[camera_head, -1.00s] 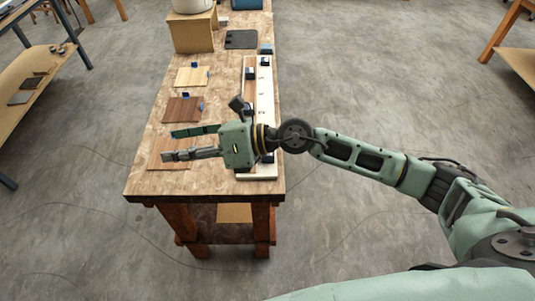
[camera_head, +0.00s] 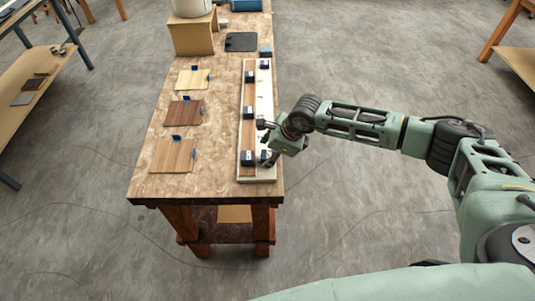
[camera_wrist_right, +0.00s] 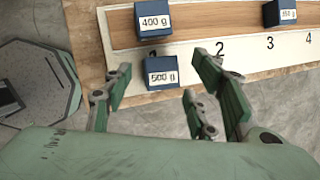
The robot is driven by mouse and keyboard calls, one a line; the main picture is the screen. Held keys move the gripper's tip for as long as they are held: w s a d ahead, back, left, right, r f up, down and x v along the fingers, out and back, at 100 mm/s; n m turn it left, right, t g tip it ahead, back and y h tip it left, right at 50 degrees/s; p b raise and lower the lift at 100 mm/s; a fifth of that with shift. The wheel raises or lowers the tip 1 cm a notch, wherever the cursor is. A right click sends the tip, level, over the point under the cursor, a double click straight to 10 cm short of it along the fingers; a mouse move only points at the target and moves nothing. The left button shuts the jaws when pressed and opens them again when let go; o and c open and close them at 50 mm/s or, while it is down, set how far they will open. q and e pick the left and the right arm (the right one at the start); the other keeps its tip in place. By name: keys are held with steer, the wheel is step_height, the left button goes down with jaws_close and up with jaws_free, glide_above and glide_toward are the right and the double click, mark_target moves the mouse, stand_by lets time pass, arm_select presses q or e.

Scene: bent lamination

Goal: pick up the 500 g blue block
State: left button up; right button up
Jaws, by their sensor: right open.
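The 500 g blue block (camera_wrist_right: 162,76) has a white label and shows in the right wrist view between the fingers of my right gripper (camera_wrist_right: 160,90). The gripper is open, a finger on either side of the block, and I cannot tell whether either touches it. In the head view the right gripper (camera_head: 269,155) is at the near right of the long board, and the block is partly hidden by it. The 400 g blue block (camera_wrist_right: 154,21) sits just beyond, on the brown strip. My left gripper is not in view.
The long board (camera_head: 258,176) carries several more blue blocks (camera_head: 247,112), and position numbers show in the wrist view. Three wooden squares (camera_head: 173,157) with blue clips lie left of it. A box (camera_head: 192,36) and dark mat (camera_head: 241,41) are at the far end.

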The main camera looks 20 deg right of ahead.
steer(key=shift+w+a+f, duration=0.2)
steer(key=shift+f, duration=0.35)
jaws_close()
steer(key=shift+r, duration=0.1)
